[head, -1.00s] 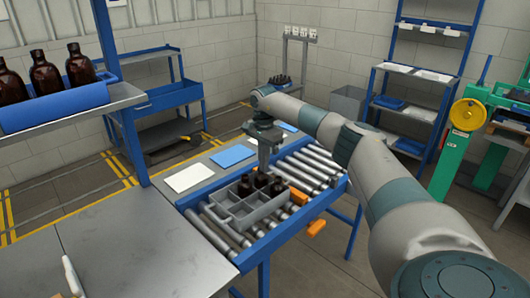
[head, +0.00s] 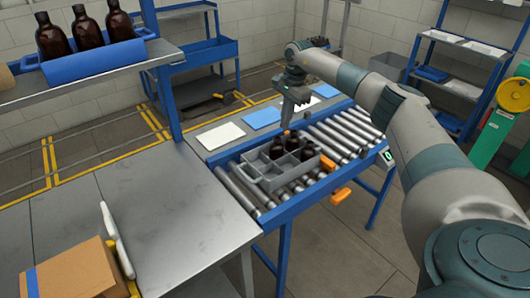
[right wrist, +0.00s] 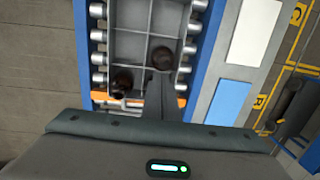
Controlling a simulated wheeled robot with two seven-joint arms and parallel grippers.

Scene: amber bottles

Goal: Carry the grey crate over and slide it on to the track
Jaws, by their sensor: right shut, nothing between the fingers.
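The grey crate (head: 254,166) with dividers sits on the rollers of the blue-framed track (head: 322,188), towards its left part. Several dark amber bottles (head: 306,150) stand in its compartments at the far and right side, and the near left compartments look empty. My right gripper (head: 285,130) points down, shut and empty, at the crate's far side by the bottles. In the right wrist view its fingers (right wrist: 162,98) reach over the crate (right wrist: 132,48) between two bottles; I cannot tell whether they touch it. My left gripper is out of view.
An orange block (head: 328,162) is at the track beside the crate. White and blue sheets (head: 262,118) lie behind the track. A grey worktable (head: 170,205) adjoins on the left, with a cardboard box (head: 75,270). A shelf with bottles (head: 90,70) rises behind it.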

